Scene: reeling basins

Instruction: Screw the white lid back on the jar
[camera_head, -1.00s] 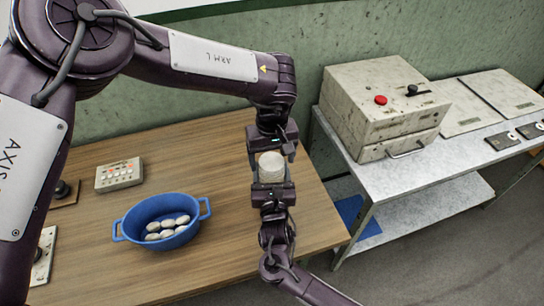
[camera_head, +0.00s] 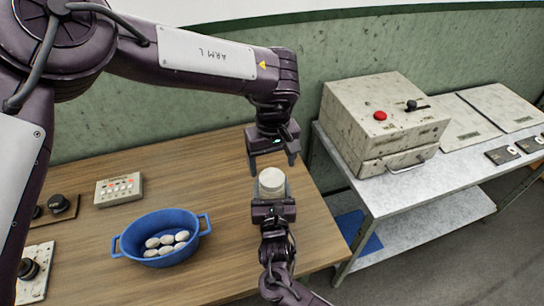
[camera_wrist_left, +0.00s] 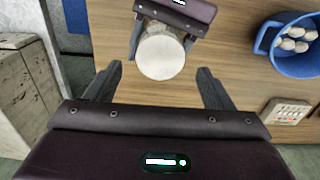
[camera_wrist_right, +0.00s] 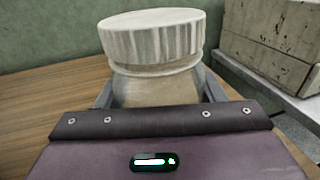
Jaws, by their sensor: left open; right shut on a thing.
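The jar (camera_wrist_right: 155,88) is see-through with pale contents and stands about upright in my right gripper (camera_head: 272,192), which is shut on its body. The white ribbed lid (camera_wrist_right: 150,38) sits on the jar's mouth and looks about level; a narrow ring shows beneath it. I cannot tell how tight it is. The lid also shows in the head view (camera_head: 272,179) and in the left wrist view (camera_wrist_left: 160,57). My left gripper (camera_head: 272,163) is open and empty, pointing down just above the lid, its fingers apart from it.
A blue two-handled basin (camera_head: 159,224) with several white cocoons (camera_head: 167,243) stands on the wooden table (camera_head: 215,262) left of the jar. A button box (camera_head: 119,190) lies behind it. A grey bench (camera_head: 405,194) with a metal box (camera_head: 370,135) stands to the right.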

